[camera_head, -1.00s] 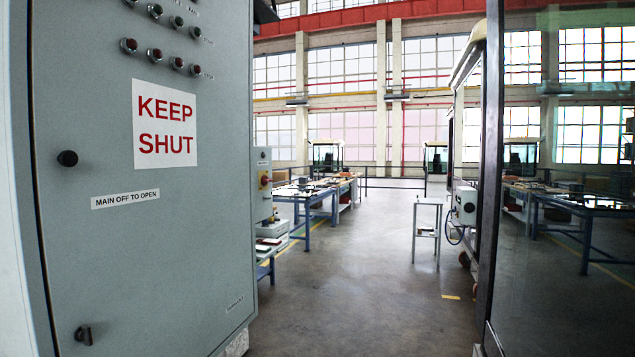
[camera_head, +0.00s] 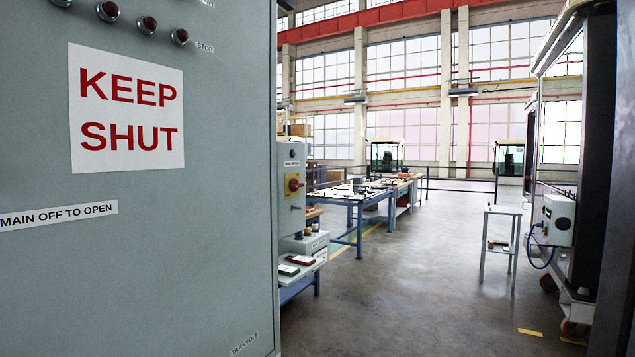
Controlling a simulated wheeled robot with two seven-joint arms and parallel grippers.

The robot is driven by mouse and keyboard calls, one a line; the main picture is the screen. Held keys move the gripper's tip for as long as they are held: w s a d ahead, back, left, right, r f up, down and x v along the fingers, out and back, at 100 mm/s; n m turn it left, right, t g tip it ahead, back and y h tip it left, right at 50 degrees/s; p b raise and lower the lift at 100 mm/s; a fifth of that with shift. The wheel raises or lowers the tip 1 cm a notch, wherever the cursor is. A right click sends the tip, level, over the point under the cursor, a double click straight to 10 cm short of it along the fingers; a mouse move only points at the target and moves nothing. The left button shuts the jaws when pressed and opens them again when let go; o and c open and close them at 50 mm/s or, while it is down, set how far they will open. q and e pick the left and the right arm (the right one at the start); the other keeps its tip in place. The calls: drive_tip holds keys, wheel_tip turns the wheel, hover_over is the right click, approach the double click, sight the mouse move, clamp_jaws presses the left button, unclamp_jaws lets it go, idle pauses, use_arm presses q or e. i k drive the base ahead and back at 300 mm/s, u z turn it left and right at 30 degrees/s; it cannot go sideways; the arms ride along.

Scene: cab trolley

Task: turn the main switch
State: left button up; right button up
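A red rotary switch (camera_head: 294,185) on a yellow plate is on the front of a small grey box (camera_head: 291,208), just right of the large cabinet's edge. The box has a small label above the switch, too small to read for sure. The large grey cabinet door (camera_head: 215,250) fills the left of the view and carries a "KEEP SHUT" sign (camera_head: 126,160) and a "MAIN OFF TO OPEN" label (camera_head: 60,215). Neither of my grippers shows in the head view.
A blue-legged workbench (camera_head: 352,200) stands beyond the small box. A small stand (camera_head: 501,212) and a wheeled unit with a white box (camera_head: 558,219) are at the right. The grey floor (camera_head: 430,290) between is clear.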

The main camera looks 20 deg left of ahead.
sight(294, 185)
drive_tip(key=i, duration=1.85)
drive_tip(key=u, duration=1.05)
